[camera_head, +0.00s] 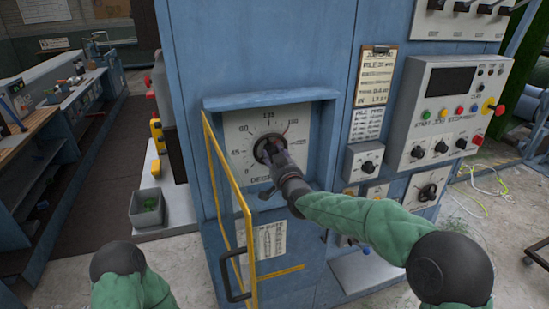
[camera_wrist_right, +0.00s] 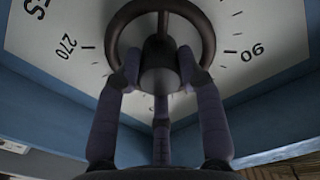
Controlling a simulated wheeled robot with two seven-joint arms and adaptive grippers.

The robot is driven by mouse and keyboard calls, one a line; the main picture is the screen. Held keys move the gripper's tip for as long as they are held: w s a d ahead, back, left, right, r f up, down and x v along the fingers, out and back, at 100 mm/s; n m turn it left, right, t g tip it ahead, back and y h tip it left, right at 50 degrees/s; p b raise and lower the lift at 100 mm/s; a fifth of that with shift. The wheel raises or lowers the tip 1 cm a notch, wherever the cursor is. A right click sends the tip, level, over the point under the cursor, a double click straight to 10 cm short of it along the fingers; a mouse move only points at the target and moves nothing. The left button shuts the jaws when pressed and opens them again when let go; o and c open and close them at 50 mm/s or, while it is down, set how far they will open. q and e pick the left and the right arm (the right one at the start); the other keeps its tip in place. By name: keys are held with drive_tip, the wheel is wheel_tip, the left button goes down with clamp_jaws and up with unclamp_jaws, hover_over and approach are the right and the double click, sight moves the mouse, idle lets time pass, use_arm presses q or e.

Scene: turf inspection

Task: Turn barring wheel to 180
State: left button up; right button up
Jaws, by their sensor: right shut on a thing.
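The barring wheel (camera_head: 262,148) is a small dark ring at the centre of a white degree dial (camera_head: 240,135) in a recess of the blue cabinet. My right gripper (camera_head: 271,150) reaches it from the front and covers much of it. In the right wrist view my right gripper (camera_wrist_right: 162,80) is shut on the wheel's middle, with the dark rim (camera_wrist_right: 118,40) around it and a spoke running up. The dial (camera_wrist_right: 262,75) shows 270 at left and 90 at right there. The wheel's exact angle is hard to read. My left gripper is out of view.
A yellow-framed guard door (camera_head: 215,170) stands open left of the dial. A control panel (camera_head: 450,105) with buttons and a screen is at the right, beside a printed clipboard (camera_head: 375,80). A grey bin (camera_head: 146,207) stands at the left.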

idle(0.3)
drive_tip(key=o, duration=1.1)
drive_tip(key=shift+o, duration=0.2)
drive_tip(key=v, duration=1.2)
